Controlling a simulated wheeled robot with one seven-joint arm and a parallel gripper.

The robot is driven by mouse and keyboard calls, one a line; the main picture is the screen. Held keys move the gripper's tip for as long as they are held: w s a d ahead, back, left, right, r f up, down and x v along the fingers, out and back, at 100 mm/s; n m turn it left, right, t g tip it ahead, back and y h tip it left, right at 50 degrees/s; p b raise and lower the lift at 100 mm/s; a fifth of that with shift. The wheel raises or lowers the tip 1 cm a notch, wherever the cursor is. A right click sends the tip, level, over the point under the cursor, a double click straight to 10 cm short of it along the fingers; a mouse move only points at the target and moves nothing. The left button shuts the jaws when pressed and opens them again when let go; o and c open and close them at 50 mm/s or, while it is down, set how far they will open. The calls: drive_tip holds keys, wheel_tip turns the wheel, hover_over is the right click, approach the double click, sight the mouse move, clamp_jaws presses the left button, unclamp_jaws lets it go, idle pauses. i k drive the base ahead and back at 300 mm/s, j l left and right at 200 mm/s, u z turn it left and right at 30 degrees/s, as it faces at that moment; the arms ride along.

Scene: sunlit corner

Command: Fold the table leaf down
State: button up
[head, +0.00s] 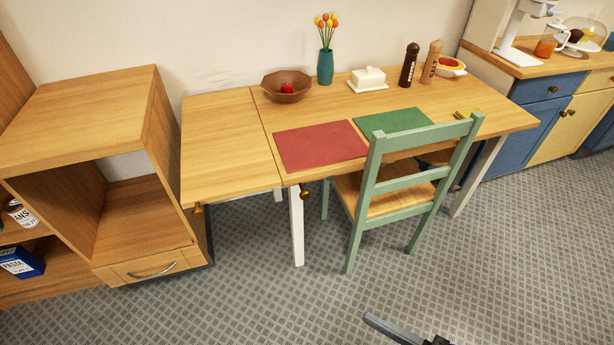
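The wooden table (390,107) stands against the wall. Its leaf (222,140) is at the left end, raised level with the main top, with a seam between them. A small brass-coloured knob (197,209) shows under the leaf's front left corner. Another knob (304,191) shows under the main top's front edge, near the white leg. My gripper (390,330) shows only in part at the bottom edge, low over the floor and far from the leaf. One grey finger-like part is visible; the rest is cut off, so its opening cannot be told.
A green chair (412,184) stands at the table's front. A red mat (320,146), a green mat (393,121) and a brown bowl (286,86) lie on the main top. A wooden cabinet (85,115) stands close left of the leaf. The floor in front is clear.

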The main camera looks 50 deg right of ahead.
sight(225, 154)
drive_tip(key=i+j+z, duration=0.55)
drive_tip(key=i+j, duration=0.25)
